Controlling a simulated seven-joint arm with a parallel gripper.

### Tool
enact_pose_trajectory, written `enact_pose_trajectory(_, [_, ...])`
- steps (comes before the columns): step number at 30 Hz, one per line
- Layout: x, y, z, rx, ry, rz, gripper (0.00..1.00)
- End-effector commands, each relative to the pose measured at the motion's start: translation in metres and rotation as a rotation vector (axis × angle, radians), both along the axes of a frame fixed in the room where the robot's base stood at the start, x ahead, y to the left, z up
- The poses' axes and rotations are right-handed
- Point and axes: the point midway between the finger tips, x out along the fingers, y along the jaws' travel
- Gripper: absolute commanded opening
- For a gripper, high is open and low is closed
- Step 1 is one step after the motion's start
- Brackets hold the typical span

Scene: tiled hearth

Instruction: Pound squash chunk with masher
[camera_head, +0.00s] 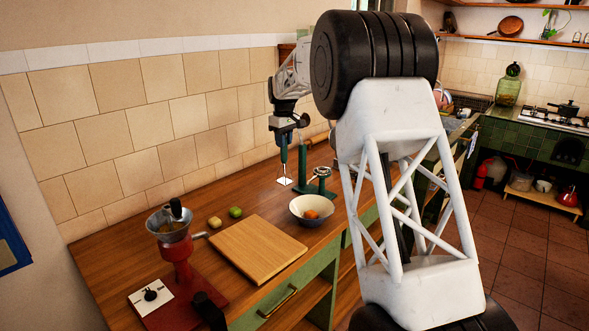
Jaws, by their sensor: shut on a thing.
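The masher (284,158) has a dark green upright handle and a pale, flat square head at its lower end. My gripper (287,132) is shut on the top of its handle. The masher hangs about upright, behind and to the left of the bowl; I cannot tell whether its head touches the counter. The orange squash chunk (311,214) lies in a pale bowl (298,204) with a dark outer side, near the counter's front edge. The masher head is apart from the chunk.
A green stand (304,176) is close right of the masher. A wooden board (255,250) lies left of the bowl, with a green fruit (235,212) and a yellowish one (214,222) behind it. A red grinder (177,252) stands at front left. Tiled wall (165,125) bounds the back.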

Motion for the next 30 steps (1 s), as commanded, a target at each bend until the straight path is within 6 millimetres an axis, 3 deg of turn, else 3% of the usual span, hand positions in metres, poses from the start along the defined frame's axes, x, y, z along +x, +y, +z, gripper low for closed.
enact_pose_trajectory(17, [-0.004, -0.005, 0.002, 0.001, -0.001, -0.001, 0.03])
enact_pose_trajectory(23, [-0.023, -0.022, 0.007, 0.001, -0.001, -0.001, 0.03])
enact_pose_trajectory(30, [-0.064, -0.055, 0.015, 0.0, -0.001, -0.002, 0.03])
